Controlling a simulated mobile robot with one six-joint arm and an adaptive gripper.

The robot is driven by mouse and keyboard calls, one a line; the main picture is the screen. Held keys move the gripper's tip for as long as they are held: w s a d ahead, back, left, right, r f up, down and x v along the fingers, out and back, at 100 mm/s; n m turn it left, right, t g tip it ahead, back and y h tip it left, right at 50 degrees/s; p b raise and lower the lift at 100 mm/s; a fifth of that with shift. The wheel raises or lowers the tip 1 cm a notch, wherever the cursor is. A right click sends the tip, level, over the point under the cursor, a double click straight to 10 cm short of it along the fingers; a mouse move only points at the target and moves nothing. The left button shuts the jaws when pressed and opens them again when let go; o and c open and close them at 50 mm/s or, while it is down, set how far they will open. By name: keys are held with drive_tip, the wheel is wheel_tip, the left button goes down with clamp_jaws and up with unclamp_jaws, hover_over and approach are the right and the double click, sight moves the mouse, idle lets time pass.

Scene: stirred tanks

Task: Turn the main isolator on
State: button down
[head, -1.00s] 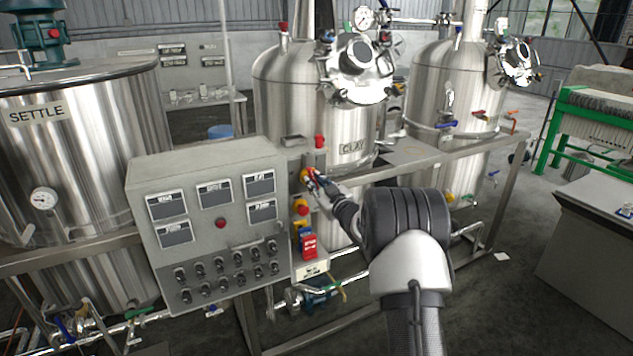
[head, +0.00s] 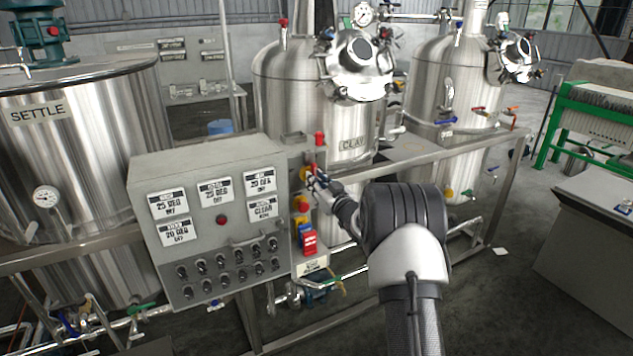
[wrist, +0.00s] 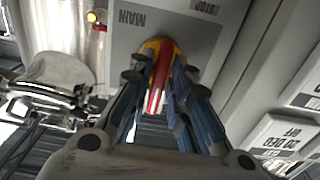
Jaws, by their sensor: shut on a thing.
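The main isolator is a red handle on a yellow base (wrist: 158,72), on a grey plate lettered MAIN in the wrist view. In the head view its yellow-red edge (head: 305,173) shows on the narrow post right of the control box, partly hidden by my gripper. My gripper (wrist: 161,82) is shut on the red handle, with blue-grey fingers on both sides of it. It also shows in the head view (head: 316,180). The handle runs lengthwise between the fingers.
The grey control box (head: 205,245) stands left, with rows of knobs. Steel tanks (head: 300,95) stand behind a metal frame rail (head: 450,151).

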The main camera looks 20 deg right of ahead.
drive_tip(key=c, duration=1.7)
unclamp_jaws()
drive_tip(key=shift+o, duration=0.2)
drive_tip(key=shift+s, duration=0.1)
drive_tip(key=s, duration=1.2)
drive_tip(key=shift+d, duration=0.2)
drive_tip(key=shift+w, duration=0.1)
